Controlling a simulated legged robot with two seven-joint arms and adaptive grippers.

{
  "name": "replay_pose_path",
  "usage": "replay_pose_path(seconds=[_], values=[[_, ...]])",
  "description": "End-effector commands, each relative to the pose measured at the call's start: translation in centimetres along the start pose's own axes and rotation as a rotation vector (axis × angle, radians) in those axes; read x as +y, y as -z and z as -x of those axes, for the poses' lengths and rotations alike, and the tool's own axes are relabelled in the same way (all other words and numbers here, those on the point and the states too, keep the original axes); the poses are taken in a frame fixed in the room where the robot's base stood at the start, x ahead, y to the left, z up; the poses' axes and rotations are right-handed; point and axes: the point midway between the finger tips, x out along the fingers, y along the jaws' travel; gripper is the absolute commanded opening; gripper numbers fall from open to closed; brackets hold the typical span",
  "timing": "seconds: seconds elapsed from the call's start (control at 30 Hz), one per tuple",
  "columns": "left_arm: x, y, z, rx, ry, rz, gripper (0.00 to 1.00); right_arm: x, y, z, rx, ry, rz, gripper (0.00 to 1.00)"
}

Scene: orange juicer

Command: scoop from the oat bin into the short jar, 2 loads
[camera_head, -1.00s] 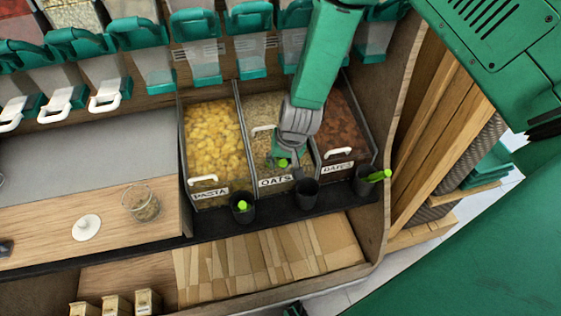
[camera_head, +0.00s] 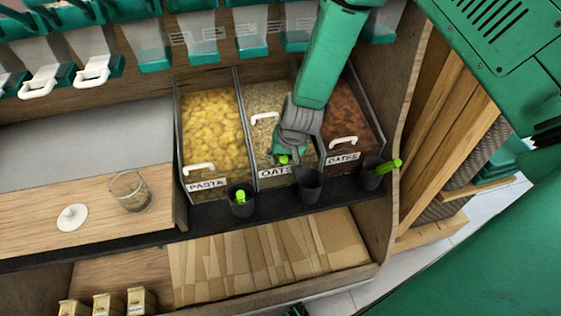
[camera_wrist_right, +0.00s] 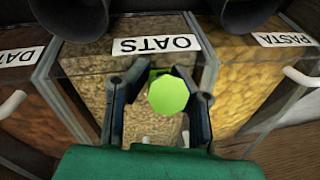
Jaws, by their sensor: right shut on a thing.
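The oat bin (camera_head: 262,98), labelled OATS, stands between the pasta and dates bins. My right gripper (camera_head: 283,157) is at the front of the oat bin. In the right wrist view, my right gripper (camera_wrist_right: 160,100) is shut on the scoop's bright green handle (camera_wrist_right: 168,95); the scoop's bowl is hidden. A short clear glass jar (camera_head: 131,192) stands open on the wooden counter at the left, with some oat-coloured contents low inside. Its white lid (camera_head: 72,217) lies beside it. My left gripper is not seen.
The pasta bin (camera_head: 212,130) and dates bin (camera_head: 346,115) flank the oats. Dark cups stand on the front ledge: one with a green handle (camera_head: 240,196), an empty-looking one (camera_head: 309,186), and one with a green handle at right (camera_head: 389,167). Dispensers hang above. The counter between jar and bins is clear.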

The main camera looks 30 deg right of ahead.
Motion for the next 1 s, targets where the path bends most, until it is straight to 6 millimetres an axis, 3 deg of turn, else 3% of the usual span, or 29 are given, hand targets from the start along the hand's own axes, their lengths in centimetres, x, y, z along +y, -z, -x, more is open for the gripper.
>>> replay_pose_path(seconds=[0.27,1.0], values=[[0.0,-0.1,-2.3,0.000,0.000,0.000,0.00,-0.1,1.4,-1.3,0.059,0.015,0.008,0.00],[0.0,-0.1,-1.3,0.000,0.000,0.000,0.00,-0.5,-0.2,3.9,0.233,0.056,0.033,0.00]])
